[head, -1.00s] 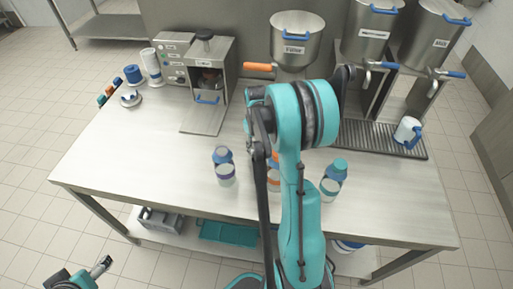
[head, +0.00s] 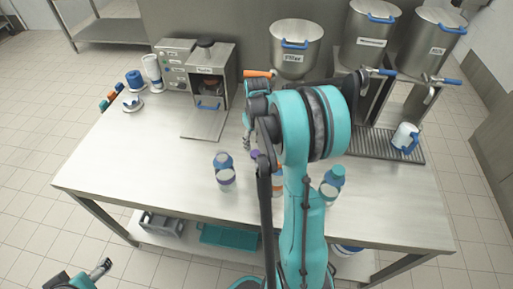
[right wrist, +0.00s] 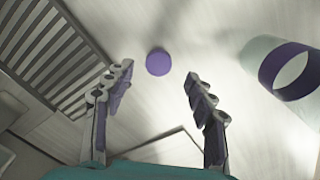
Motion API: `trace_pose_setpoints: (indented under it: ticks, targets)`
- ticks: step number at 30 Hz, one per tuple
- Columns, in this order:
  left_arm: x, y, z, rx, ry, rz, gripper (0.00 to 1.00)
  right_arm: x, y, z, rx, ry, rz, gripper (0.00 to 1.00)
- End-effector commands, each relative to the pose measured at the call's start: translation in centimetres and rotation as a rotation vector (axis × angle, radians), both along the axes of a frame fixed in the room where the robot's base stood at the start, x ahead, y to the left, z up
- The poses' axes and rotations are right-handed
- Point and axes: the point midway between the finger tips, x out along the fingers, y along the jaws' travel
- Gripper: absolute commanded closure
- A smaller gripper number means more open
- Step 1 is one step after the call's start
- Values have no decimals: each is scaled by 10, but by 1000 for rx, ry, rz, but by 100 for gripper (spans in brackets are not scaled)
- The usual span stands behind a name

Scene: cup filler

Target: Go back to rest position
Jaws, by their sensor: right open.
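My right arm reaches up the middle of the head view, and its gripper (head: 247,132) hangs above the table, partly hidden by the arm. In the right wrist view my right gripper (right wrist: 157,75) is open, with nothing between its fingers. A container with a purple band (right wrist: 290,70) is at the right of the wrist view. My left gripper (head: 101,268) is at the lower left of the head view, away from the table; its jaws are too small to read.
A blue-topped bottle (head: 224,172) and a teal-topped bottle (head: 331,184) stand either side of my right arm, which partly hides another. A white cup (head: 403,137) stands on the drip grate (head: 368,143). Steel tanks (head: 297,48) and a machine (head: 208,75) line the back.

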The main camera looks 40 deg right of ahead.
Motion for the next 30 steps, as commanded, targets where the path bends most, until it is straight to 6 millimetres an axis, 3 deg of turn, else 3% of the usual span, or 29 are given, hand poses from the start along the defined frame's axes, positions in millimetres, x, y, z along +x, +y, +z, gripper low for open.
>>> trace_pose_setpoints:
  ticks: [3,9,20,30]
  targets:
    - [0,0,11,0,0,0,24,0,0,29,0,0,0,44]
    - [0,0,17,0,0,0,24,0,1,54,0,0,0,44]
    - [0,0,20,0,0,0,24,-1,1,61,0,0,0,44]
    - [0,0,73,0,0,0,24,0,1,115,0,0,0,44]
